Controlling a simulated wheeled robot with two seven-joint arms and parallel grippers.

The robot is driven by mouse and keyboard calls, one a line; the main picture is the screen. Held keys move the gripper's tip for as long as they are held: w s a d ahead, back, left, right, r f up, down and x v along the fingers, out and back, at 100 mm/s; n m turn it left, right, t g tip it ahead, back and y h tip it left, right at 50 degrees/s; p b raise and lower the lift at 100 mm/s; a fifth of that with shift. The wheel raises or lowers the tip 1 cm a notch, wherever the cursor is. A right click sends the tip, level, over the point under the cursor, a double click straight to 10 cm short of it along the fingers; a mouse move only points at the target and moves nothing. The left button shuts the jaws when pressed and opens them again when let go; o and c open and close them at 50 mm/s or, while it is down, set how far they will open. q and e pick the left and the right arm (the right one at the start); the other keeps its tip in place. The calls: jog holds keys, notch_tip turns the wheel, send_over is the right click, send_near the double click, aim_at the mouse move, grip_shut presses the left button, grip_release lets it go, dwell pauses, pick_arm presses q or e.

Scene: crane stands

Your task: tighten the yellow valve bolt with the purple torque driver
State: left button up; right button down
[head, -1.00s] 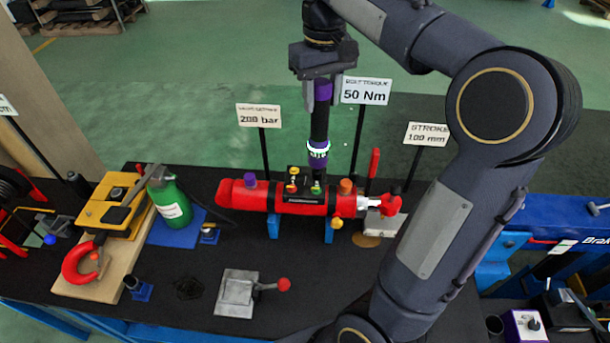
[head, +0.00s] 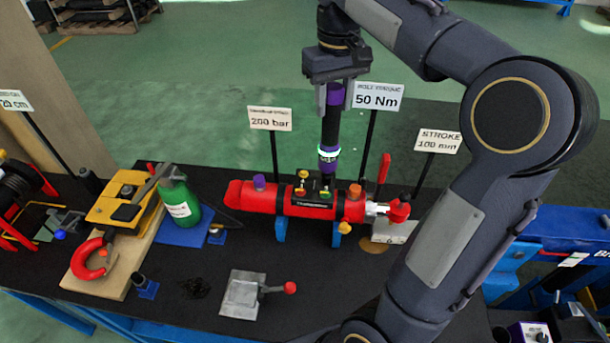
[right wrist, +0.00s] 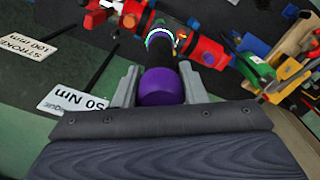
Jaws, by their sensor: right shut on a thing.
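My right gripper (head: 336,84) points down and is shut on the purple torque driver (head: 331,122), near its top. The driver is upright, black and purple with a glowing ring low on it. Its lower end is at the dark valve block on top of the red cylinder (head: 255,201); I cannot tell whether it is seated on a bolt. Yellow bolts show on the block, one at its back left (head: 303,174). In the right wrist view the driver's purple cap (right wrist: 162,87) sits between both fingers (right wrist: 160,70). My left gripper is not in view.
Signs reading 200 bar (head: 270,118), 50 Nm (head: 377,97) and 100 mm (head: 439,141) stand behind the cylinder on thin posts. A green bottle (head: 178,200) and yellow tool (head: 125,200) are left.

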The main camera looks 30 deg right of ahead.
jog(key=shift+w+r, duration=0.1)
dwell(0.3)
jog(key=w+r, duration=0.2)
jog(key=w, duration=0.6)
jog(key=shift+w+a+r, duration=0.3)
jog(key=shift+a+r, duration=0.05)
jog(key=shift+a, duration=0.1)
jog(key=shift+f, duration=0.15)
jog(key=shift+f+b, duration=1.95)
jog(key=shift+f, duration=0.85)
jog(key=shift+p, duration=0.3)
jog(key=shift+r+m, duration=0.1)
jog(key=shift+m, duration=0.2)
jog(key=shift+a+m+p, duration=0.1)
jog(key=shift+m+p, duration=0.65)
jog(key=shift+m, duration=0.35)
